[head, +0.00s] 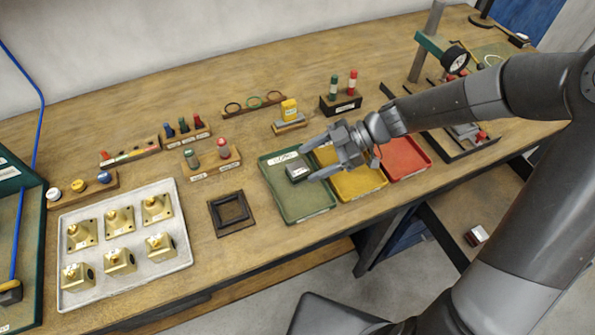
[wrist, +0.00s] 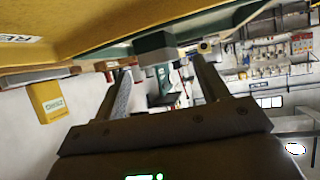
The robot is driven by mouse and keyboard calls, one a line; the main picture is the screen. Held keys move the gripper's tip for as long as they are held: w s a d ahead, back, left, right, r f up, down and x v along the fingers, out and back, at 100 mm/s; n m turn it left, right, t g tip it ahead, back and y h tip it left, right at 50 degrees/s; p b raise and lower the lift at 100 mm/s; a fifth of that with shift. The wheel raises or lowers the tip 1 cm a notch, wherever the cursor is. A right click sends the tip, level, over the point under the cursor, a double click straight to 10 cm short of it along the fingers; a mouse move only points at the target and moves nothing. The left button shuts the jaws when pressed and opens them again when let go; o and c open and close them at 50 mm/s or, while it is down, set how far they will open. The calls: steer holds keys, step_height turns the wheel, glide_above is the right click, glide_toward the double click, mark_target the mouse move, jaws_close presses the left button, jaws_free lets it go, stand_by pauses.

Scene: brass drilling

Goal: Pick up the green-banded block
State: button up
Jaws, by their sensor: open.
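A small dark block with a pale top (head: 298,173) sits at the green tray (head: 312,212), near its upper right side. No green band can be made out on it in the head view. My gripper (head: 308,163) is open, with its fingertips close to this block, one on either side; contact cannot be told. In the tilted wrist view, a green and grey block (wrist: 154,44) shows between and beyond the two open fingers (wrist: 163,68). It appears to be the same block, but I cannot be sure.
A yellow tray (head: 360,186) and a red tray (head: 408,160) stand right of the green one. A black square frame (head: 231,213) and a white tray (head: 183,246) of brass parts lie left. Bare wood shows between them.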

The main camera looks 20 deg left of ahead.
mark_target(298, 173)
steer(key=shift+x, duration=1.25)
steer(key=shift+c, duration=0.6)
jaws_close()
